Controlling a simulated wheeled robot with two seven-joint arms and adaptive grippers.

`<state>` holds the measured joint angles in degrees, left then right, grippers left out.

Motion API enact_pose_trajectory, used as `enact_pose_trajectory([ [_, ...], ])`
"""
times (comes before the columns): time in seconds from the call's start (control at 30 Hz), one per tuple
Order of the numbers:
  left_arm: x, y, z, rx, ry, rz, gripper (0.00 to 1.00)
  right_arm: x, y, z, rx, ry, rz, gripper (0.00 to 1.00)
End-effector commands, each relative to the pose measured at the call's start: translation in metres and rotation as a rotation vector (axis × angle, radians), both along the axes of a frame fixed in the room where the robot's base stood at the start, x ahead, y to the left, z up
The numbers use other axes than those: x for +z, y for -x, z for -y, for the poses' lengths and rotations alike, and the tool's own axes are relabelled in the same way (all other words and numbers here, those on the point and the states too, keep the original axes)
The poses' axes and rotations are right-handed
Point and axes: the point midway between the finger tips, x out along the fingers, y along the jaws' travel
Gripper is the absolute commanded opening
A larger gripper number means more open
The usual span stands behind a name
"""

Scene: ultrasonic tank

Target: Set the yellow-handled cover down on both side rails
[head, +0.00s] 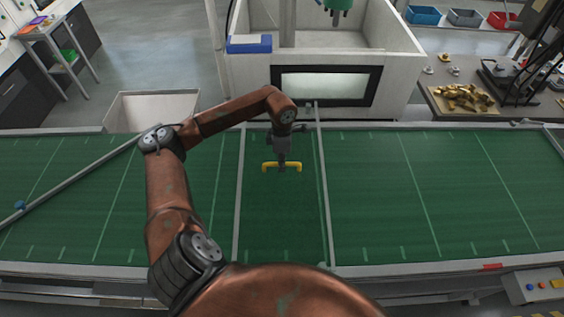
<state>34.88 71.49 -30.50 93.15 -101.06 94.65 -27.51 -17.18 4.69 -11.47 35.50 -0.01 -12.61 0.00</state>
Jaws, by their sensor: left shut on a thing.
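My left gripper (283,163) is shut on the yellow handle (298,167) of the cover. The handle is a short yellow bar with bent-down ends, between the two side rails. The panel beneath the handle looks dark green and is hard to tell from the green surface, so I cannot tell whether it touches the rails. The left side rail (239,205) and the right side rail (324,195) are thin grey bars running from back to front. My right gripper is out of the picture.
A long green surface with pale lines (380,200) spreads to both sides, mostly clear on the right. A loose grey rod (85,171) lies slanted at the left. A white machine with a dark-framed window (326,86) stands behind. A control box (538,286) sits front right.

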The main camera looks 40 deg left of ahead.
Motion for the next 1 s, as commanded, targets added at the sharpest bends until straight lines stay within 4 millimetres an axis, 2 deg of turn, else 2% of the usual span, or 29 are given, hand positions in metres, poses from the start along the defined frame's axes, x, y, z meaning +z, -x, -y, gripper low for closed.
enact_pose_trajectory([
  [0.53, -0.0017, -0.0004, 0.0002, 0.000, 0.000, 0.004, 0.00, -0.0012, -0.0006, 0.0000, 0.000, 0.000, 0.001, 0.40],
  [1.0, -0.0020, 0.0069, 0.0068, 0.001, 0.000, 0.004, 0.00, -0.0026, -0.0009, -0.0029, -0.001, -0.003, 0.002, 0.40],
])
